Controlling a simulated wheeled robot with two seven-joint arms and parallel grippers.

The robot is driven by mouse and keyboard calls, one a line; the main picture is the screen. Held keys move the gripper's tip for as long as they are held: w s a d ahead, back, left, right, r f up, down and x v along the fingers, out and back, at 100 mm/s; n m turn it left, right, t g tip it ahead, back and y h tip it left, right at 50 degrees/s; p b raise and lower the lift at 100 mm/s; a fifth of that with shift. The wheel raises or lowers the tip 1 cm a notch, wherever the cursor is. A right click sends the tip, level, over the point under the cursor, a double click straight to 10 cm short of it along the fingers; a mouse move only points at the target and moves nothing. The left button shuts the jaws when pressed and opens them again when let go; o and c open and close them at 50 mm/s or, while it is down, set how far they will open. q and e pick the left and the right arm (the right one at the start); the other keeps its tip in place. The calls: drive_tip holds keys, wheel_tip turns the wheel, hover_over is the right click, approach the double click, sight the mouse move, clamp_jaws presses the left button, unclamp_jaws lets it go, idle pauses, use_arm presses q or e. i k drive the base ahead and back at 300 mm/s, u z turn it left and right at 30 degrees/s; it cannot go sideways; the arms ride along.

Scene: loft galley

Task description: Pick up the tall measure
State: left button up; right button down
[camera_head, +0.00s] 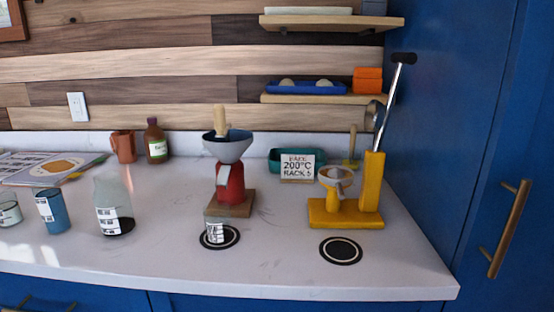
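Several labelled vessels stand on the white counter, and I cannot tell for certain which is the tall measure. A tall clear vessel (113,193) with a white label and something dark at its base stands upright at the left. A blue labelled cup (55,214) stands left of it. A short clear labelled cup (9,212) is near the left edge. A small clear labelled cup (215,232) stands on a black round mat (232,241) in front of the red funnel-topped device. Neither of my grippers is in view.
A red device with a grey funnel (229,150) stands mid-counter. A yellow lever press (373,186) is at right, behind an empty black mat (341,251). A sign (297,167), teal tray (279,156), brown bottle (156,142) and terracotta jug (123,147) stand behind. The front-left counter is clear.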

sight(48, 196)
drive_tip(key=z, duration=1.2)
drive_tip(key=k, duration=0.85)
drive_tip(key=u, duration=1.25)
